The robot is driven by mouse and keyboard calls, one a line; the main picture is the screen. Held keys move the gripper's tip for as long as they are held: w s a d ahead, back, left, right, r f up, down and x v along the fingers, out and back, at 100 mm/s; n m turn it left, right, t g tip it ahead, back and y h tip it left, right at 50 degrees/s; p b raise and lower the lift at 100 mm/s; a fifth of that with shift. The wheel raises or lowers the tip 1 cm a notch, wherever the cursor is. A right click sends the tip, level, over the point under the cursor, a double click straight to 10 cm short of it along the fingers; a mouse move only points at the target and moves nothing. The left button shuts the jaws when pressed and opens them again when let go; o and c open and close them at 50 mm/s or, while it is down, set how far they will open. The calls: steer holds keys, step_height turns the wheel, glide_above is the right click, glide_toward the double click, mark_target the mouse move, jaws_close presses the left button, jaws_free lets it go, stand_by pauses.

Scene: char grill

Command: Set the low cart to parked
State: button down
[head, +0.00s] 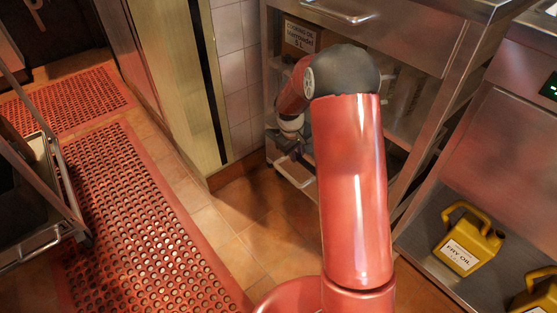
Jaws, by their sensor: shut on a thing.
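My gripper (290,150) is at the end of my red arm, low at the front left of a steel unit (431,65). It is small, dark and partly shaded here. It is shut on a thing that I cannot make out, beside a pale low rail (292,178). My arm hides much of the unit's open lower space. A wheeled metal-framed cart (46,178) with dark contents stands at the left edge, apart from my gripper. I cannot tell for certain which of these is the low cart.
A labelled brown box (301,37) sits inside the steel unit. Yellow fry oil jugs (468,245) stand on a steel shelf at the right. A red perforated mat (135,205) covers the floor at the left. Bare tiles (245,235) lie between mat and arm.

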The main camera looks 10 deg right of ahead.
steer(key=shift+w+d+p, duration=0.1)
steer(key=shift+w+d, duration=0.25)
steer(key=shift+d, duration=0.4)
steer(key=shift+w+d+p, duration=0.15)
steer(key=shift+w+d, duration=0.2)
steer(key=shift+d, duration=0.4)
steer(key=shift+w+d+p, duration=0.1)
steer(key=shift+w+d, duration=0.25)
steer(key=shift+d, duration=0.4)
steer(key=c, duration=1.3)
jaws_free()
step_height(320, 180, up, 8)
glide_above(308, 154)
steer(key=s+a, duration=0.1)
steer(key=a, duration=0.1)
steer(key=shift+s+f+p, duration=0.15)
steer(key=shift+f+p, duration=0.05)
steer(key=shift+p, duration=0.1)
